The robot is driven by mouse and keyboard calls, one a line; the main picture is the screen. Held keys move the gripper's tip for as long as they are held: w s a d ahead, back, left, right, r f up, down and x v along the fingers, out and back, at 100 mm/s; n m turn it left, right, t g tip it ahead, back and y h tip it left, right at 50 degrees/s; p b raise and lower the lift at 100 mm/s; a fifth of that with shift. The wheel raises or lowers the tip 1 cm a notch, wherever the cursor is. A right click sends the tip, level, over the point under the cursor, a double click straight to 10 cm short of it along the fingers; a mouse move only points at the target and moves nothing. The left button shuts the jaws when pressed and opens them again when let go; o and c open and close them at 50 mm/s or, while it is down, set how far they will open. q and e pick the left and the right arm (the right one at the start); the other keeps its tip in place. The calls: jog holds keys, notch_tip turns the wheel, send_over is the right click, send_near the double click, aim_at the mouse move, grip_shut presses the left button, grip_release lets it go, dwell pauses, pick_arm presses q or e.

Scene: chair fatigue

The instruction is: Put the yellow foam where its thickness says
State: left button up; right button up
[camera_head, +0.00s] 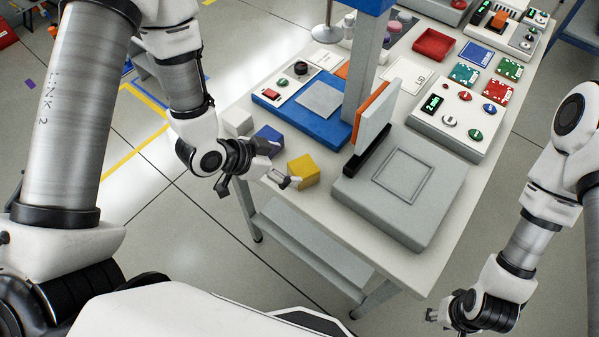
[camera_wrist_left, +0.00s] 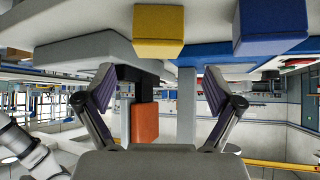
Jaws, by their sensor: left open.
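The yellow foam (camera_head: 303,171) is a block on the front left corner of the white table, beside a blue block (camera_head: 268,139). In the left wrist view the yellow foam (camera_wrist_left: 158,22) shows at the top, beyond the fingers. My left gripper (camera_head: 258,182) is open and empty at the table's front edge, just left of the foam. In the wrist view its fingers (camera_wrist_left: 160,92) stand wide apart with no foam between them. My right gripper (camera_head: 447,318) is at the bottom right, away from the table, and partly cut off, so its jaws are unclear.
A grey device (camera_head: 420,205) with a square recess and a raised orange-and-white plate (camera_head: 372,117) stands right of the foam. A blue-based press (camera_head: 335,128) and white block (camera_head: 238,122) are behind. A control box (camera_head: 462,107) has a lit green display. A red tray (camera_head: 433,44) lies farther back.

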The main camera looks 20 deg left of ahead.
aim_at(303, 167)
pick_arm(q)
jog(key=p+x, duration=0.2)
jog(key=x, duration=0.4)
jog(key=shift+w+d+r, duration=0.1)
jog(key=shift+w+d, duration=0.05)
jog(key=shift+d, duration=0.15)
jog(key=shift+w+d+f, duration=0.1)
jog(key=shift+f, duration=0.1)
jog(key=shift+f, duration=0.1)
jog(key=c, duration=1.2)
jog(key=shift+c, duration=0.5)
